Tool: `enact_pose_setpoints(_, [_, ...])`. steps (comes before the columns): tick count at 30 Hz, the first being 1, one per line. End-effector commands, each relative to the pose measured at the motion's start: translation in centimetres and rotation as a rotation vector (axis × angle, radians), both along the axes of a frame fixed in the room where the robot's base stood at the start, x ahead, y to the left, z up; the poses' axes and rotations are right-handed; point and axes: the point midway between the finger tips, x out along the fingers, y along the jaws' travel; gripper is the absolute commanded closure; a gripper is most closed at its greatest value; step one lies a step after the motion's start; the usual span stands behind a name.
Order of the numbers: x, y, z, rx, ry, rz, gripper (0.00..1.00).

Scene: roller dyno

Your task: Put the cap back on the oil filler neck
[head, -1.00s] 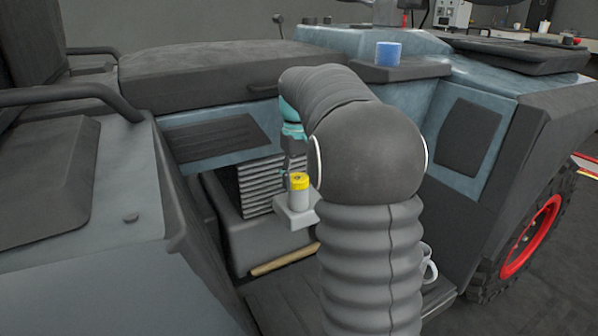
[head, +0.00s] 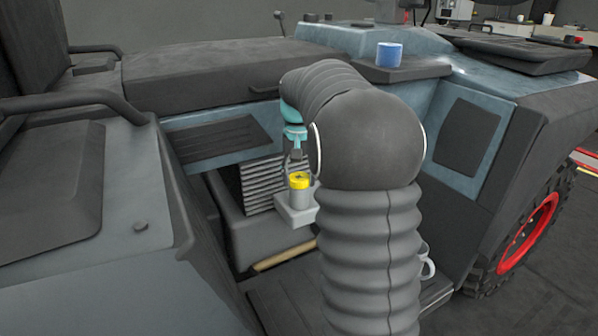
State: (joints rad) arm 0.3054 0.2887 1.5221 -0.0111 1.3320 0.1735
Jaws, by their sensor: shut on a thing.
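The yellow cap (head: 299,181) shows at the top of the short grey filler neck (head: 300,198). The neck stands upright on a light grey block in the open bay of the vehicle. I cannot tell whether the cap is fully seated. My gripper (head: 296,172), below its teal wrist, points down from above with its dark fingers at the cap. It is shut on the cap. My arm hides the area just right of the neck.
A finned block (head: 262,186) stands close left of the neck. A tan handle (head: 284,257) lies below. A blue cup (head: 389,54) stands on the ledge above. A pale mug (head: 427,262) is partly hidden by my arm. Body panels border the bay.

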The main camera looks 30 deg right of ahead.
Motion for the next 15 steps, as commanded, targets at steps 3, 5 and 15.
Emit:
enact_pose_setpoints(3, [-0.05, -0.26, 0.43, -0.005, -0.002, -0.068, 0.8])
enact_pose_setpoints(5, [-0.05, -0.28, 0.52, -0.006, -0.002, -0.132, 0.8])
enact_pose_setpoints(15, [-0.08, -0.44, 0.43, -0.008, -0.004, -0.47, 0.8])
